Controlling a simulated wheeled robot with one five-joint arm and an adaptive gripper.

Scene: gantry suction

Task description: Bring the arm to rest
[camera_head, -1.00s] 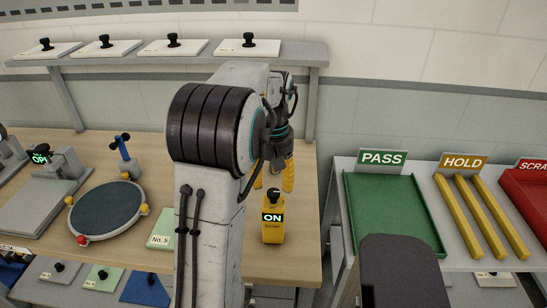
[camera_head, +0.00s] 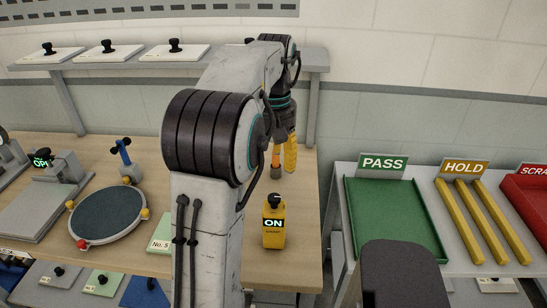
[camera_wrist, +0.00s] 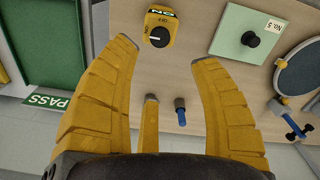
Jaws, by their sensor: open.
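My gripper (camera_wrist: 160,95) is open and empty, its yellow fingers spread in the wrist view. In the head view my gripper (camera_head: 283,158) hangs fingers down above the back right of the wooden bench (camera_head: 300,210), partly hidden behind my own arm. A yellow box (camera_head: 274,228) with a black knob and an "ON" label stands on the bench in front of it. The box also shows in the wrist view (camera_wrist: 166,22), apart from the fingers.
A round dark plate (camera_head: 108,216) and a green No. 5 plate (camera_head: 160,232) lie on the bench. A shelf (camera_head: 310,61) is behind. A green PASS tray (camera_head: 395,215) and yellow HOLD rails (camera_head: 470,220) are at right.

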